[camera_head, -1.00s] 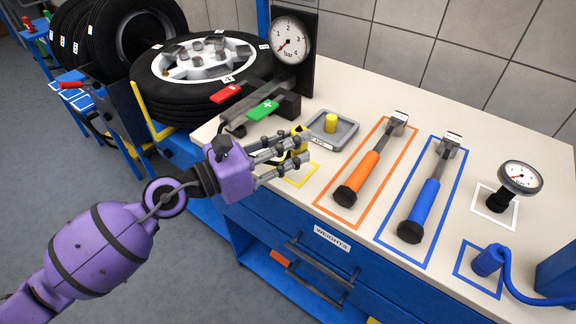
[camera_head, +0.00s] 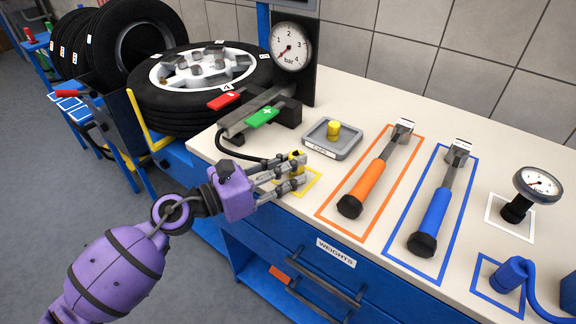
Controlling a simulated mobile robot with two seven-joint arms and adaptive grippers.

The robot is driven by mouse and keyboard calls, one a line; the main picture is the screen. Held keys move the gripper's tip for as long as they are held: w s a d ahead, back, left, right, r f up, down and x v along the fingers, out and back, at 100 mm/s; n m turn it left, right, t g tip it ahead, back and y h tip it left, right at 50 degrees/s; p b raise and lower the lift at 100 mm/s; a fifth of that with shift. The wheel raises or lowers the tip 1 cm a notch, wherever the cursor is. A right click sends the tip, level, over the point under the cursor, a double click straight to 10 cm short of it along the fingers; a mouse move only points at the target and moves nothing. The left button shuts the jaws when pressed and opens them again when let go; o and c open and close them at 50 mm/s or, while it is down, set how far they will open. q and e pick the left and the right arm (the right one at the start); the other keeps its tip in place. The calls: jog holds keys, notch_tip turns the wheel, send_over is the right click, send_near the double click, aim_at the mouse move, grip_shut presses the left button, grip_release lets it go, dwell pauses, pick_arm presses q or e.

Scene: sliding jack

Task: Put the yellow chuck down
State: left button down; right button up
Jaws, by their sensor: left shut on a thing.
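The yellow chuck (camera_head: 298,158) is in the fingers of my left gripper (camera_head: 290,176), at the front left part of the bench. A black hose (camera_head: 236,152) runs from the gauge stand towards it. The gripper is shut on the chuck, and its fingers hide much of it. The chuck is over or beside the yellow outlined square (camera_head: 318,182) on the bench top. I cannot tell whether it touches the surface. My right gripper is not in view.
A grey tray (camera_head: 347,153) with a yellow piece stands just behind. An orange-handled tool (camera_head: 370,178) and a blue-handled tool (camera_head: 436,207) lie in outlines to the right. The pressure gauge (camera_head: 291,46) and a tyre (camera_head: 165,98) are at the back left.

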pick_arm(q)
jog(key=c, duration=1.4)
grip_release()
jog(key=shift+c, duration=0.2)
jog(key=b+v, duration=0.2)
jog(key=v, duration=1)
jog(key=shift+b, duration=0.3)
